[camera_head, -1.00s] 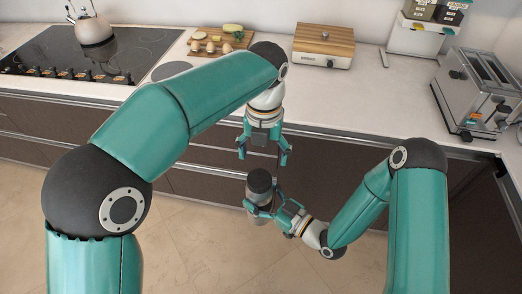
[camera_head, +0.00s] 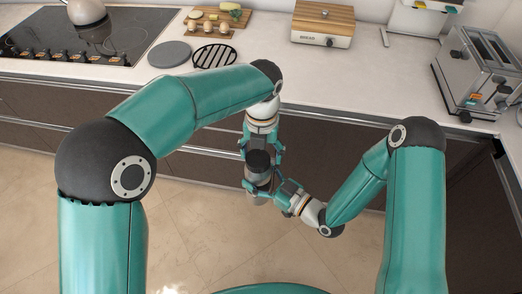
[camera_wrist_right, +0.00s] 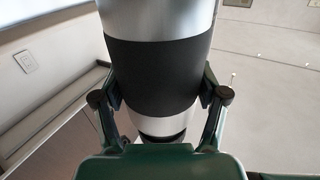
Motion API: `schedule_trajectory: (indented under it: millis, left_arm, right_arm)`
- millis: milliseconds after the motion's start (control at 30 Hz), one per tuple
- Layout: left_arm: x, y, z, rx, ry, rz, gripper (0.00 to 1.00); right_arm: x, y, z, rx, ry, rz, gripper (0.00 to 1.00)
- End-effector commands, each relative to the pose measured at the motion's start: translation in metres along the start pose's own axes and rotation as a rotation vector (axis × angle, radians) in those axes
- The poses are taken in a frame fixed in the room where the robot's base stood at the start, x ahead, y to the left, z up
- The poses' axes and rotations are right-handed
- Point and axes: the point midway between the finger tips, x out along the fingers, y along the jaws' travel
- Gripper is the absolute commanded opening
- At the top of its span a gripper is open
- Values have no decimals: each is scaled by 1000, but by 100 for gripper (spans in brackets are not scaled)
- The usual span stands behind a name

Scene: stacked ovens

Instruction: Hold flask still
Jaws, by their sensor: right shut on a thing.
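The flask (camera_head: 258,162) has a dark cap and a silver body and stands roughly upright in front of the counter in the head view. My right gripper (camera_head: 260,186) is shut on its body from the right. In the right wrist view the flask (camera_wrist_right: 155,75) shows as a silver cylinder with a wide black band, with a finger of the right gripper (camera_wrist_right: 160,92) on each side. My left gripper (camera_head: 261,148) points down at the flask's top. Its fingers are spread on either side of the dark cap; contact with the cap is unclear.
The counter edge (camera_head: 340,117) runs behind both grippers. On the counter are a cooktop (camera_head: 75,45), a black round grate (camera_head: 214,56), a grey disc (camera_head: 169,54), a board with food (camera_head: 212,30), a wood-topped box (camera_head: 323,25) and a toaster (camera_head: 480,75). The floor is clear.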

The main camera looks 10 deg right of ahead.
Motion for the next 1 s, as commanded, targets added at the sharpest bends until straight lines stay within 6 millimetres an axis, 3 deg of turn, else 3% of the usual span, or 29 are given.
schedule_trajectory:
  millis: [33, 300, 433, 567, 1000]
  left_arm:
    - [0, 0, 0, 0, 0, 0, 62]
    - [0, -2, -1, 1, 2, -4, 19]
    - [0, -3, -1, -26, 2, -5, 19]
    - [1, -2, 0, -181, 0, -5, 19]
    - [0, 4, 0, -1167, -8, -6, 19]
  right_arm:
    - [0, 0, -1, -1, 3, 0, 0]
    - [1, -1, -2, -3, 5, -3, 0]
    - [1, -1, -2, -4, 6, -6, 0]
    - [1, -2, -3, -6, 7, -7, 0]
    - [1, -2, -3, -8, 8, -9, 0]
